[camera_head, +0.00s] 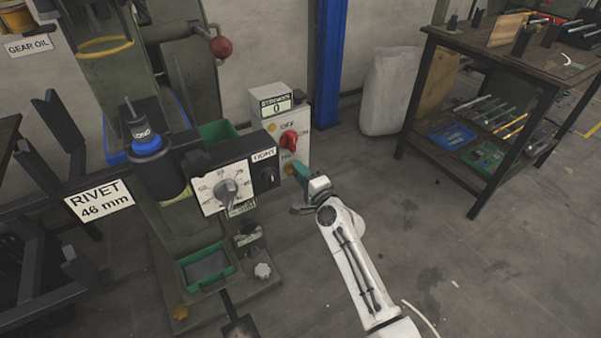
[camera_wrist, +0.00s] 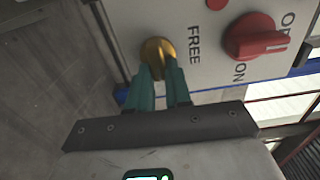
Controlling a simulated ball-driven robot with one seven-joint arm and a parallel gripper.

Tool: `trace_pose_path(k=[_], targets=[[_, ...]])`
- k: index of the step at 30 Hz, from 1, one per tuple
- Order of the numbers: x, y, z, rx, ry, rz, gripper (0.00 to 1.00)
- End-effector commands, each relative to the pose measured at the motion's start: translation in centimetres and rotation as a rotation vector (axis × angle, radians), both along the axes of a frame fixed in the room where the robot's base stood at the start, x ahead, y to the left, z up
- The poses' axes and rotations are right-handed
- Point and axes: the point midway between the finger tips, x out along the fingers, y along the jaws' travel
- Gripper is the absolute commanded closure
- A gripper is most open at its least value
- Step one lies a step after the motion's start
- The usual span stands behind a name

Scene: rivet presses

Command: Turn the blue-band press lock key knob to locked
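The blue-band press carries a blue ring (camera_head: 147,145) on its dark cylinder at left in the head view. A pale control box (camera_head: 300,109) stands behind it. The brass lock key knob (camera_wrist: 157,56) is on the box face beside the word FREE, low on the panel. My gripper (camera_head: 301,173) is at the lower part of the box in the head view. In the wrist view its two teal fingers (camera_wrist: 158,72) are slightly parted, with their tips at the knob's near side. Whether they press on the knob is unclear. Its other label is not readable.
A red switch (camera_wrist: 254,37) marked ON and OFF sits close to the brass knob. A workbench (camera_head: 505,70) stands at right. Open floor lies between.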

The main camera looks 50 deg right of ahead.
Motion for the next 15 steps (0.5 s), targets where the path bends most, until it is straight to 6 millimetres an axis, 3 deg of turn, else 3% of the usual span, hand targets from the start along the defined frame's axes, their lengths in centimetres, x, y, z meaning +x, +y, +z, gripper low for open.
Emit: trace_pose_path(k=[7, 15], targets=[[-0.03, -0.02, -0.04, -0.001, 0.001, -0.001, 0.57], [-0.16, 0.05, -0.02, -0.002, 0.002, 0.0, 0.57]])
